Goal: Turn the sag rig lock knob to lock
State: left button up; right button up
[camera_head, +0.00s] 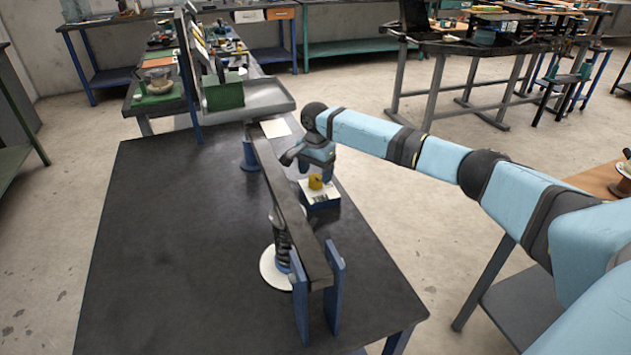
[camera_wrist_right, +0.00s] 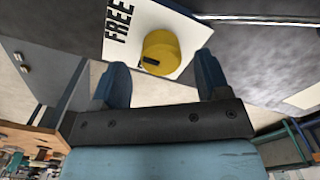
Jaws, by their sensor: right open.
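The yellow lock knob (camera_head: 315,182) sits on top of a small blue box with a white label plate (camera_head: 318,196) on the table. In the right wrist view the knob (camera_wrist_right: 161,48) is round, with a short dark mark on its near left edge. The word FREE (camera_wrist_right: 118,22) is printed on the plate to its left. My right gripper (camera_head: 303,164) is just above and behind the knob in the head view. Its fingers are open, spread left and right of the knob in the wrist view, with nothing between them that I can see gripped. My left gripper is out of view.
The rig's long dark beam (camera_head: 285,205) runs beside the knob box, with a spring (camera_head: 282,240) on a white disc and blue uprights (camera_head: 334,290) at the near end. The dark table (camera_head: 170,230) is clear on the left. A grey tray (camera_head: 268,97) stands behind.

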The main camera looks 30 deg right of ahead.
jog(key=shift+f, duration=1.4)
